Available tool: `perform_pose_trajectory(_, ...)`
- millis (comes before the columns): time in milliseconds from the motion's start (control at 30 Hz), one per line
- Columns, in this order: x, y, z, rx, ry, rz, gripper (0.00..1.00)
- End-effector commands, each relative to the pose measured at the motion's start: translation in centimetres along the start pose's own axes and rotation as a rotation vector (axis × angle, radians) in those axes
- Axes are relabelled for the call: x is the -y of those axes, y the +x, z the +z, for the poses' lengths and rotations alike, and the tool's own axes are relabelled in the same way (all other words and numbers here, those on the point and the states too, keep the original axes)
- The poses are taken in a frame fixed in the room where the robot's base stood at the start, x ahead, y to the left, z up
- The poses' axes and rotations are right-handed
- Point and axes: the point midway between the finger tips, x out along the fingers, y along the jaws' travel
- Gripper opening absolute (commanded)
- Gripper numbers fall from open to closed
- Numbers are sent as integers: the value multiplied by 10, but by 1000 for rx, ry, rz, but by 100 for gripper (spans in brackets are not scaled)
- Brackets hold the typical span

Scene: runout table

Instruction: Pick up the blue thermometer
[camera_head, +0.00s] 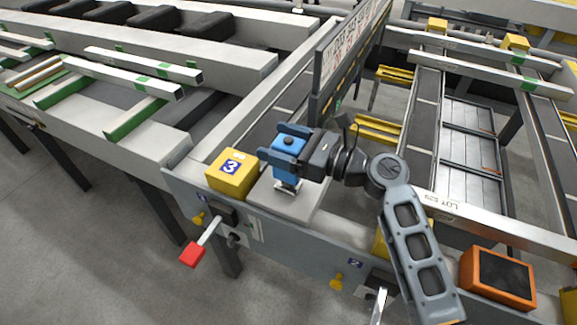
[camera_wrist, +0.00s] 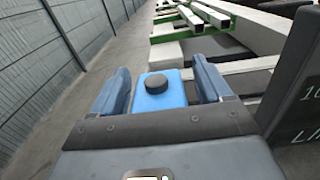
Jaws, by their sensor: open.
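The blue thermometer (camera_head: 285,172) stands upright on a grey plate (camera_head: 306,204) at the table corner, with a black round knob on top and a silvery foot below. My gripper (camera_head: 279,143) reaches it from the right, level with its upper part. The jaws are open, one finger on each side of the blue body. In the wrist view the thermometer (camera_wrist: 172,97) sits between the fingers of my gripper (camera_wrist: 160,75). Whether either finger touches it cannot be told. Part of its lower body is hidden in the wrist view.
A tall dark board (camera_head: 345,55) rises behind my gripper. A red-ended lever (camera_head: 192,254) sticks out from the front. An orange box with a dark face (camera_head: 498,278) is at the lower right.

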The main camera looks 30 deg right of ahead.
Motion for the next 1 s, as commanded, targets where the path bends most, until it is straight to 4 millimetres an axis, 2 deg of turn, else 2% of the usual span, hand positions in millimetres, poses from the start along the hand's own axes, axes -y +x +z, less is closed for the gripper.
perform_pose_trajectory(233,0,2,0,-1,0,1,77)
perform_pose_trajectory(800,0,1,0,-1,0,1,22)
perform_pose_trajectory(1000,0,1,0,1,0,0,22)
